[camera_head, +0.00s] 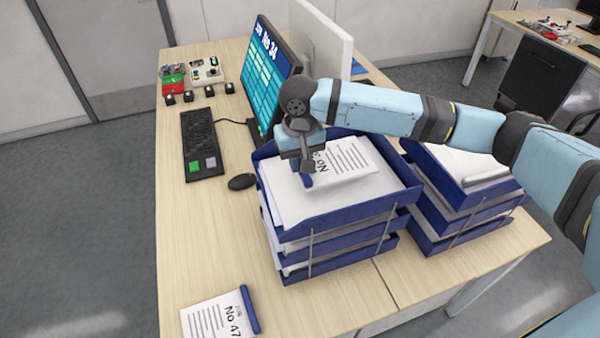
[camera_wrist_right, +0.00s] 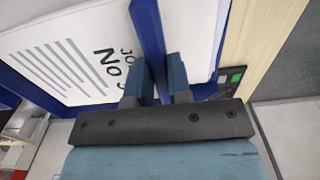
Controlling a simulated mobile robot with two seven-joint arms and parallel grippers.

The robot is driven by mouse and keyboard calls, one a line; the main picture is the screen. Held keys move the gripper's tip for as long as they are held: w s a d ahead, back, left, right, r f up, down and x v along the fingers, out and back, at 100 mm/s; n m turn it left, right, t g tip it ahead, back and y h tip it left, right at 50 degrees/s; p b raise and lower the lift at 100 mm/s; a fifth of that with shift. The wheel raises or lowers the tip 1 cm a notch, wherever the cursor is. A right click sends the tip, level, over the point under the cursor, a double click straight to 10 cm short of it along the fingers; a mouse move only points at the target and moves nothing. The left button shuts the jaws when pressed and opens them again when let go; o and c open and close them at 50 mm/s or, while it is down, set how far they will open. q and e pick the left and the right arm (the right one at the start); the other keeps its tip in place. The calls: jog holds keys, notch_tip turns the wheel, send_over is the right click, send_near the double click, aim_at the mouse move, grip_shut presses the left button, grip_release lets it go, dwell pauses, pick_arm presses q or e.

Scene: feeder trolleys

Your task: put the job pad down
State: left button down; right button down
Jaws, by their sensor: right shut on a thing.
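A job pad (camera_head: 347,157) with white pages, printed lines, "No" and a blue spine is over the papers in the top tray of the near blue tray stack (camera_head: 352,213). My right gripper (camera_head: 307,178) is shut on its blue spine, pointing down. In the right wrist view, the two fingers (camera_wrist_right: 160,82) sit either side of the spine, and the pad's white page (camera_wrist_right: 62,62) spreads to the left. The fingers hide part of its number. I cannot tell whether the pad touches the papers below. My left gripper is out of view.
Another job pad, "No 47" (camera_head: 222,315), lies at the table's front left. A monitor (camera_head: 270,78) showing "No 34", a keyboard (camera_head: 201,145) and a mouse (camera_head: 241,182) stand left of the trays. A second tray stack (camera_head: 455,225) is at right.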

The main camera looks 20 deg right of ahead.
notch_tip(320, 180, down, 4)
jog(key=shift+f, duration=0.15)
dwell(0.3)
jog(key=c, duration=1.1)
grip_release()
jog(key=shift+o, duration=0.2)
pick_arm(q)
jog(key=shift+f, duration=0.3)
pick_arm(e)
notch_tip(320, 180, up, 12)
jog(key=shift+r, duration=0.1)
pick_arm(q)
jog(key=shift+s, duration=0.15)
